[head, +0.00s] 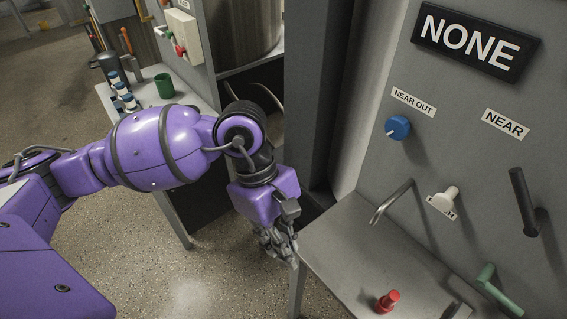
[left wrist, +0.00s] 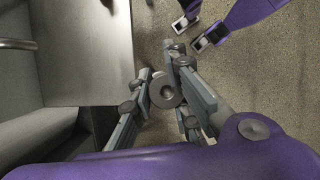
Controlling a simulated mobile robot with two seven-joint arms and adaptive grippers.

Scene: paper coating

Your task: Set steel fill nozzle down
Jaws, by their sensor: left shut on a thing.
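My left gripper (head: 280,243) hangs low at the left edge of the grey steel table (head: 345,250), over the floor. In the left wrist view my left gripper (left wrist: 166,90) is shut on a round grey metal piece with a hole in its middle, which looks like the steel fill nozzle (left wrist: 165,88) seen end-on. The rest of it is hidden behind the fingers. In the head view the held piece can hardly be told from the grey fingers. My right gripper does not show.
A red knob (head: 387,301) stands on the steel table, whose middle is bare. The panel carries a blue knob (head: 398,127), a bent steel spout (head: 391,202), a cream knob (head: 443,202) and a black handle (head: 523,201). A green mug (head: 164,86) stands on the back bench.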

